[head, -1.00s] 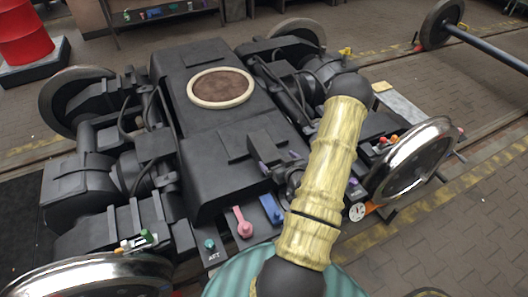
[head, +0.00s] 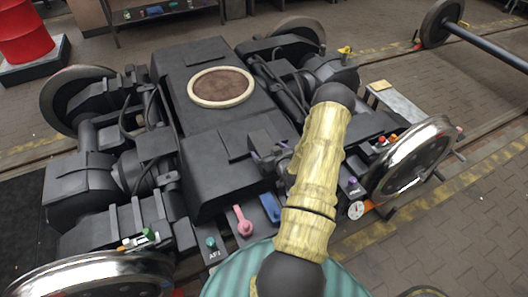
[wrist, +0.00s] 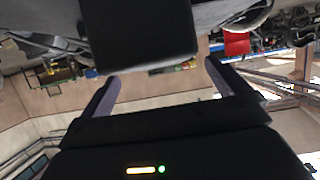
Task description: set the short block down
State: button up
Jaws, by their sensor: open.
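My gripper (head: 268,151) is over the front middle of the dark bogie (head: 215,165), partly hidden by my arm. In the wrist view my gripper (wrist: 162,72) has its two dark purple fingers spread wide apart. Nothing is seen clamped between them. A dark box-shaped part (wrist: 138,30) fills the upper middle of the wrist view, just beyond the fingers. I cannot tell whether it is the short block or part of the bogie. No thing can be surely picked out as the short block.
A pink lever (head: 243,222), a blue part (head: 270,207) and a green knob (head: 211,243) are along the bogie's front edge. A shiny wheel (head: 415,160) and a gauge (head: 355,210) are at right. A grey bench (head: 403,106) stands behind. Open paving is at far right.

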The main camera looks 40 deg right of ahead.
aim_at(265, 145)
jog(key=p+x, duration=0.1)
jog(key=x, duration=0.3)
jog(key=shift+w+d, duration=0.15)
jog(key=shift+d, duration=0.1)
jog(key=c, duration=1.8)
jog(key=shift+r, duration=0.15)
jog(key=shift+c, duration=1.3)
notch_tip(265, 145, up, 10)
jog(key=b, duration=0.1)
